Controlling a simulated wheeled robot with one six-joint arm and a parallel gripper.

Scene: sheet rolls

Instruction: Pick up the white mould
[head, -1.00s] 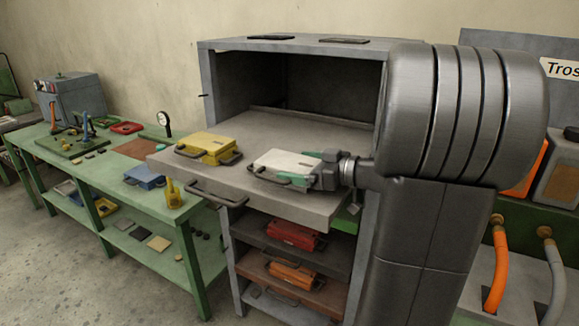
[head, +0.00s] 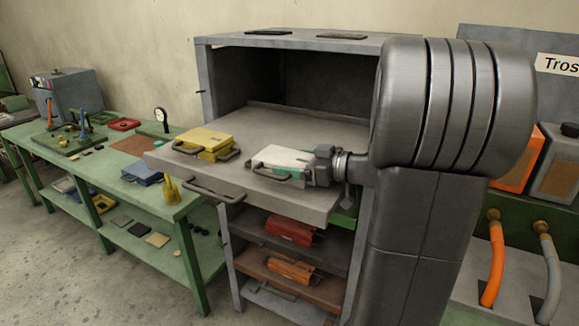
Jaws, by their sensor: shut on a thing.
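The white mould (head: 277,157) lies on the pulled-out grey shelf (head: 245,183) of the cabinet, right of the yellow mould (head: 204,143). It is a flat white block with a dark handle at its front left. My gripper (head: 312,165) meets the mould's right end from the right and is shut on it. Green fingers or pads show along the mould's right part. I cannot tell whether the mould is clear of the shelf.
Red (head: 290,231) and orange (head: 290,271) moulds sit on lower shelves. A green workbench (head: 100,175) with tools, a blue mould (head: 143,174) and a dial gauge stands left. The cabinet's upper bay (head: 290,80) is empty behind the shelf.

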